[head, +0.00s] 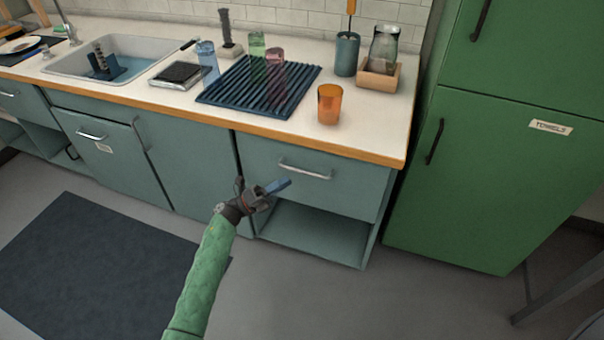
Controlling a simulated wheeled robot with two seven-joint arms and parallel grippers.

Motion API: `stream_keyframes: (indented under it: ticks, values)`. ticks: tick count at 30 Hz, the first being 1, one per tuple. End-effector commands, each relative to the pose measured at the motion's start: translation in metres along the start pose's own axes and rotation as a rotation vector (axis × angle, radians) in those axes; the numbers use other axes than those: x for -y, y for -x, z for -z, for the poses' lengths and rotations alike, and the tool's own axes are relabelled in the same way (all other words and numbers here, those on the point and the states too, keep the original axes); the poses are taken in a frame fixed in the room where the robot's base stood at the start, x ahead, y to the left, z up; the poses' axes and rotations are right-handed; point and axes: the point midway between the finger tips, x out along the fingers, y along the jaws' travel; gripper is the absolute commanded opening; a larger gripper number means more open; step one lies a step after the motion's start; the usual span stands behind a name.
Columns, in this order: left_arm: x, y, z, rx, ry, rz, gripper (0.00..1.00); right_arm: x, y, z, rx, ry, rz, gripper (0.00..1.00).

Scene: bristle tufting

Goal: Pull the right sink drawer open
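The right sink drawer (335,189) is a grey-green front under the right end of the counter. It looks shut, flush with the cabinet. Its silver bar handle (305,171) runs across its upper part. My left gripper (276,188), with a blue fingertip part, is in front of the drawer's lower left, below and left of the handle. It appears apart from the handle and holds nothing that I can make out. Its fingers overlap in this view, so their opening is unclear. My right gripper is not in view.
An open shelf (315,232) lies below the drawer. An orange cup (329,104) and a ribbed drying mat (240,98) with glasses stand on the counter above. A green fridge (480,180) stands close at the right. The floor in front is clear, with a dark mat (100,270) at left.

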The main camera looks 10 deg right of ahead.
Motion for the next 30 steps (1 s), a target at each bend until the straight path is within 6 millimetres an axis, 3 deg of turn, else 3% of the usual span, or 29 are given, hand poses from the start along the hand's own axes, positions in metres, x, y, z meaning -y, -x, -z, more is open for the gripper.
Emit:
stream_keyframes:
  ticks: [12, 18, 26, 30]
  values:
    - [0.002, -0.058, -0.001, 0.003, 0.001, 0.002, 0.2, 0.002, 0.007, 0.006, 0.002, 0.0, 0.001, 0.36]
    - [0.001, -0.07, -0.001, 0.003, 0.001, 0.0, 0.2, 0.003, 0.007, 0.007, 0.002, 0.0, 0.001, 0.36]
    - [0.001, -0.071, -0.001, 0.004, 0.001, 0.0, 0.2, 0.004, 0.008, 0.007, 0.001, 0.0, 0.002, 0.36]
    - [0.001, -0.071, -0.001, 0.004, 0.001, 0.0, 0.0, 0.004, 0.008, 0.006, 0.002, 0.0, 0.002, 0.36]
